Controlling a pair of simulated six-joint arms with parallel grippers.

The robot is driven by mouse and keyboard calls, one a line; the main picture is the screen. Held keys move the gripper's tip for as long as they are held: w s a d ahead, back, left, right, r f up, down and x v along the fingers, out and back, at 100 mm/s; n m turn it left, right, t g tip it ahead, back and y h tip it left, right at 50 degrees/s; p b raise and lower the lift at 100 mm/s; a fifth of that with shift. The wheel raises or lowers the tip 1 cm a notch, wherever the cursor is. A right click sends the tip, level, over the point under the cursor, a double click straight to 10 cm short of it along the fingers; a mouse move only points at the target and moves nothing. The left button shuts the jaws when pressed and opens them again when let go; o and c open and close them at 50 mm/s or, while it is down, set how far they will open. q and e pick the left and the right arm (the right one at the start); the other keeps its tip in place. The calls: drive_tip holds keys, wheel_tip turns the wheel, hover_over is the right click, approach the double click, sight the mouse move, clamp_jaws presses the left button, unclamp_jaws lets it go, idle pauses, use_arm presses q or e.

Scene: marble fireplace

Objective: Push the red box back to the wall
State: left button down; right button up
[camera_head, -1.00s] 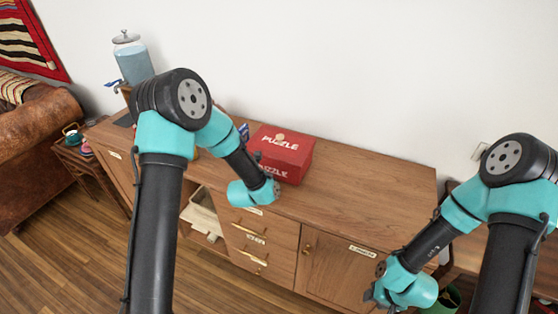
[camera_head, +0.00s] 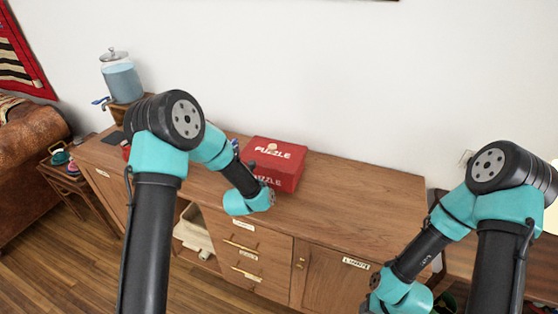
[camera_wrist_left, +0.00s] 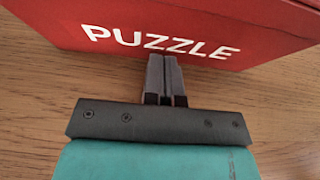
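The red puzzle box (camera_head: 277,160) lies on the wooden sideboard (camera_head: 350,200), near the white wall behind it. In the left wrist view the box's front face (camera_wrist_left: 255,30), lettered PUZZLE, spans the top of the picture. My left gripper (camera_wrist_left: 163,62) has its two fingers together with nothing between them. The fingertips are at the lower edge of the front face and appear to touch it. In the head view my left wrist hides most of that gripper. My right gripper (camera_head: 372,296) is low at the sideboard's front right, mostly hidden by its wrist.
A glass drink dispenser (camera_head: 121,80) stands at the sideboard's far left end. Small items stand between it and the box, partly behind my left arm. The top right of the box is clear. A brown leather sofa (camera_head: 30,165) is at the left.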

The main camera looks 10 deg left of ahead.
sight(267, 162)
use_arm(q)
drive_tip(key=shift+w+d, duration=0.4)
drive_tip(key=shift+w, duration=1.35)
drive_tip(key=shift+w+d, duration=0.35)
drive_tip(key=shift+w, duration=1.35)
drive_tip(key=shift+w+d, duration=0.4)
drive_tip(key=shift+w, duration=1.35)
drive_tip(key=shift+s, duration=0.1)
drive_tip(key=shift+s+a, duration=0.2)
drive_tip(key=shift+s, duration=0.6)
drive_tip(key=shift+s+a, duration=0.2)
drive_tip(key=shift+s, duration=0.6)
drive_tip(key=shift+s+a, duration=0.2)
drive_tip(key=shift+s, duration=0.6)
drive_tip(key=shift+r, duration=4)
